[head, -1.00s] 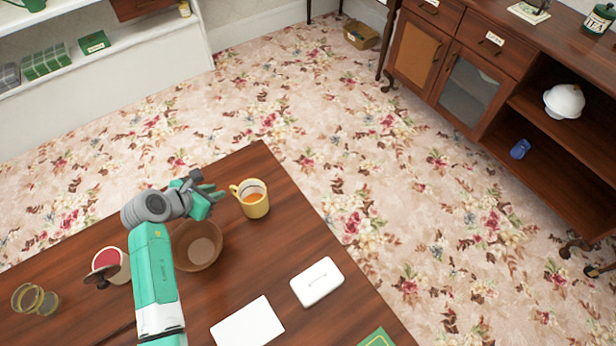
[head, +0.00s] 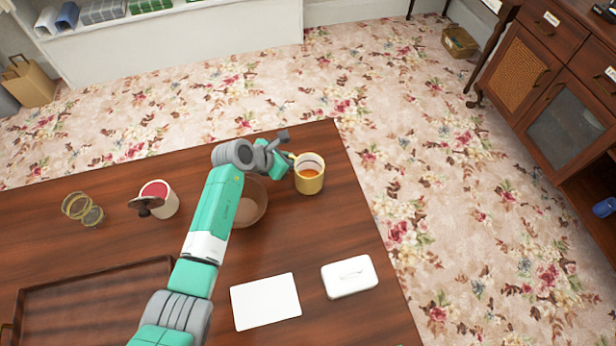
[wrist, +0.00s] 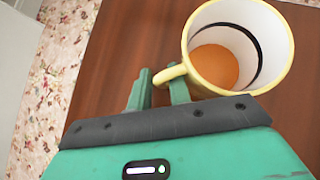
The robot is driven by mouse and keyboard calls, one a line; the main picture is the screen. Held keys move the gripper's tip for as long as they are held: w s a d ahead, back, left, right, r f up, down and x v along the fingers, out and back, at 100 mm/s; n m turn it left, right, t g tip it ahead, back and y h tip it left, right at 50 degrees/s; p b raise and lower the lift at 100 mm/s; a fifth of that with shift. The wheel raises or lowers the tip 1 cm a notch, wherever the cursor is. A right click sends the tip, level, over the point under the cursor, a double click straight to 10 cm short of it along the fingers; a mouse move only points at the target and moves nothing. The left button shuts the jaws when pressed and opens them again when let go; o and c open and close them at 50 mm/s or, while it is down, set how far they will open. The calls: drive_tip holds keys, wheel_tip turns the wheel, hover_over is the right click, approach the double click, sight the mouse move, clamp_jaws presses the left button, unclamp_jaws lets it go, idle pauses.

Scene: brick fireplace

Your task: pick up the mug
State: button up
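The yellow mug (head: 310,185) stands upright near the far right corner of the wooden table, with orange liquid inside. My gripper (head: 287,161) is at its left side, by the handle. In the wrist view the mug (wrist: 277,78) fills the upper right. Its handle points left toward my gripper (wrist: 158,88). The two green fingers are a small gap apart, with the handle end at the gap near the tips. I cannot tell whether they touch it.
A brown bowl (head: 248,208) sits under my arm, close to the mug. A pot with red contents (head: 160,200), glass jars (head: 90,213), a tray (head: 100,280), a white card (head: 265,301) and a white lidded dish (head: 349,278) are also on the table. The table's right edge is near the mug.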

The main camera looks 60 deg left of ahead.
clamp_jaws()
drive_tip(key=shift+r, duration=0.1)
drive_tip(key=shift+r, duration=0.1)
drive_tip(key=shift+r+p, duration=2.1)
drive_tip(key=shift+r, duration=2.75)
drive_tip(key=shift+s+a, duration=0.1)
